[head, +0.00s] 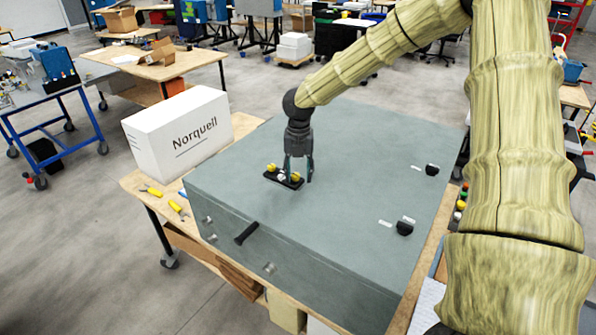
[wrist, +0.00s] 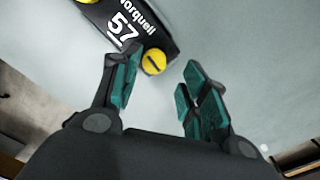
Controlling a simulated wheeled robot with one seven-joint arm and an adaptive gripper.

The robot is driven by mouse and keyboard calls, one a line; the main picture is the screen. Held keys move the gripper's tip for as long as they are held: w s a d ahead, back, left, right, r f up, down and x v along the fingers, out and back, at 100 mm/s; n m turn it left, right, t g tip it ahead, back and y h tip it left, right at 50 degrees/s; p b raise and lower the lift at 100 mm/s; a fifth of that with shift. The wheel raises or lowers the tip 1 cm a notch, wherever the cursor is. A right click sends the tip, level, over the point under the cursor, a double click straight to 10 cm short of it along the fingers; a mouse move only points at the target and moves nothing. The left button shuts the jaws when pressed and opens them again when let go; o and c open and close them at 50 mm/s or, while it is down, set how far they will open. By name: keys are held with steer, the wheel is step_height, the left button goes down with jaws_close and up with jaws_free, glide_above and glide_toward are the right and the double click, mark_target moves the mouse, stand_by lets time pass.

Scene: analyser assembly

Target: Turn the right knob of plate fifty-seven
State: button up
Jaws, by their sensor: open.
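Plate fifty-seven (head: 268,177) is a small black plate on top of the large grey box, with yellow knobs at its ends. In the wrist view the plate (wrist: 130,22) carries white "Norquell" and "57" lettering. Its right yellow knob (wrist: 154,63) has a dark slot and also shows in the head view (head: 295,177). My gripper (head: 299,177) points down over the plate's right end. In the wrist view the open gripper (wrist: 163,85) is empty, with the knob just beyond the fingertips, nearer the left finger.
The grey box (head: 350,140) fills most of the table, its top mostly clear. Black knobs (head: 432,169) (head: 404,228) with small labels sit at its right. A white Norquell carton (head: 150,155) stands at left, with yellow-handled pliers (head: 178,209) nearby.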

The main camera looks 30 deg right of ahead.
steer(key=shift+w+a+f, duration=0.1)
steer(key=shift+w+f, duration=0.55)
steer(key=shift+w, duration=0.25)
steer(key=shift+c, duration=1.2)
steer(key=shift+w+f, duration=0.1)
steer(key=shift+w, duration=0.15)
steer(key=c, duration=0.4)
steer(key=shift+s, duration=0.15)
steer(key=c, duration=0.3)
steer(key=shift+s+r, duration=0.25)
steer(key=shift+s, duration=0.05)
jaws_close()
steer(key=shift+w+f, duration=0.1)
